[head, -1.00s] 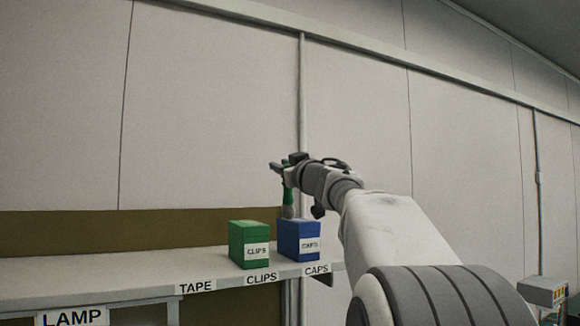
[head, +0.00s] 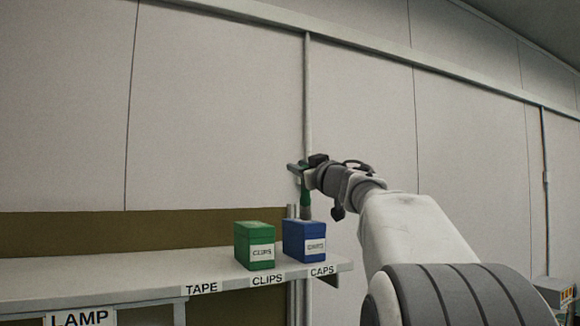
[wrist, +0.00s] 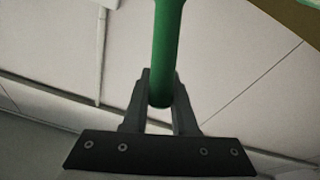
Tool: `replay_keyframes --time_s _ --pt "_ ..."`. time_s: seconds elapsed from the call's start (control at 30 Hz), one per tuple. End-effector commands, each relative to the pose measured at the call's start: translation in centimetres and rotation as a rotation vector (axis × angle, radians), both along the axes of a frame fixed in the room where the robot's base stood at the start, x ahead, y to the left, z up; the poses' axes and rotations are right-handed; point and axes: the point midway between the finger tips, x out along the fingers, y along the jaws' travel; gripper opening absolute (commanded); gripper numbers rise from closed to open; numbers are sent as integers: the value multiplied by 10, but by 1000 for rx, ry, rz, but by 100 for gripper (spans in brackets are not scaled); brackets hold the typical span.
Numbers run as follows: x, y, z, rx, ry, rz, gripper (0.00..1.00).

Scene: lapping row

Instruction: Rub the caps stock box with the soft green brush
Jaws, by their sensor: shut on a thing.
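The caps stock box is a blue box (head: 304,241) with a white label, standing on the shelf at its right end in the head view. In the wrist view the green handle (wrist: 167,50) sits between the fingers of my gripper (wrist: 160,95). The box is not clearly visible in the wrist view.
A green clips box (head: 254,246) stands just left of the blue box. The shelf (head: 150,275) has labels reading TAPE, CLIPS and CAPS, and is bare at left. A LAMP label is below. A panelled wall (head: 220,110) is behind.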

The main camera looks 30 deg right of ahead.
Motion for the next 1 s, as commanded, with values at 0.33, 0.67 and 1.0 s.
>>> replay_keyframes --time_s 0.33,0.67,1.0 --pt "-10 -6 -1 0 2 -1 0" --pt "-15 5 -1 0 2 2 0" --pt "-13 33 -1 1 1 2 0"
